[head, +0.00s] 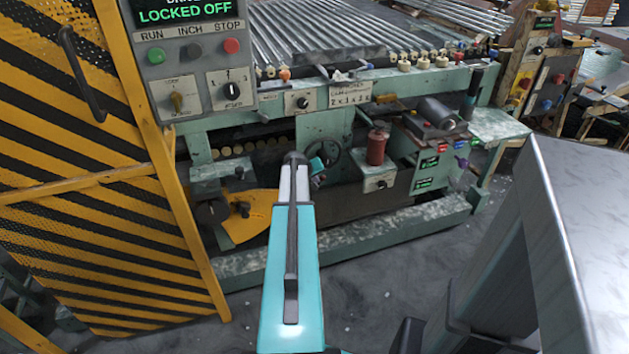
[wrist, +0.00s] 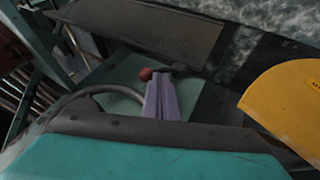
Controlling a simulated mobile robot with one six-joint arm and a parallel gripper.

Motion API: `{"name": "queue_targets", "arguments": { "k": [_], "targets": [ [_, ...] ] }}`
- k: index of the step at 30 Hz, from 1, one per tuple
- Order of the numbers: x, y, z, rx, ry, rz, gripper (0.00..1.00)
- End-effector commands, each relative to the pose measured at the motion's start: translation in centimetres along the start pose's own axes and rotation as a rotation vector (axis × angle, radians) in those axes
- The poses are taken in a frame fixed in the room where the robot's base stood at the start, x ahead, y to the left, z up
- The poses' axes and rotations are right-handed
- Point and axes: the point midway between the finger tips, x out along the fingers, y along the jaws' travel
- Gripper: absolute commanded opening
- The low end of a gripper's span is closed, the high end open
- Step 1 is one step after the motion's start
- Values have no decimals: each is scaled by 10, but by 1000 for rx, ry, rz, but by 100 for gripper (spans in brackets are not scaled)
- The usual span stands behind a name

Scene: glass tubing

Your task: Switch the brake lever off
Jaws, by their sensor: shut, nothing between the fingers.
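My gripper (wrist: 162,78) shows its pale lavender fingers closed together in the wrist view, with nothing seen between them. A small red ball-shaped knob (wrist: 146,74) is right beside the fingertips; I cannot tell whether they touch. In the head view my arm reaches to the front of the green machine, and its teal gripper housing (head: 317,164) is partly hidden behind the arm's end. A lever with a black grip (head: 472,92) stands upright at the machine's right. I cannot tell which of these is the brake lever, and no label for it is readable.
A striped yellow-black gate (head: 80,190) stands left. The floor (head: 375,270) in front is clear.

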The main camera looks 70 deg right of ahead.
Motion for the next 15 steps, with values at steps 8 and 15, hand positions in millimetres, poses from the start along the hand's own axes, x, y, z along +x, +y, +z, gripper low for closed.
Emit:
{"name": "queue_targets", "arguments": {
  "k": [8,15],
  "targets": [
    [5,11,1,0,1,2,0],
    [5,11,1,1,0,1,0]
  ]
}}
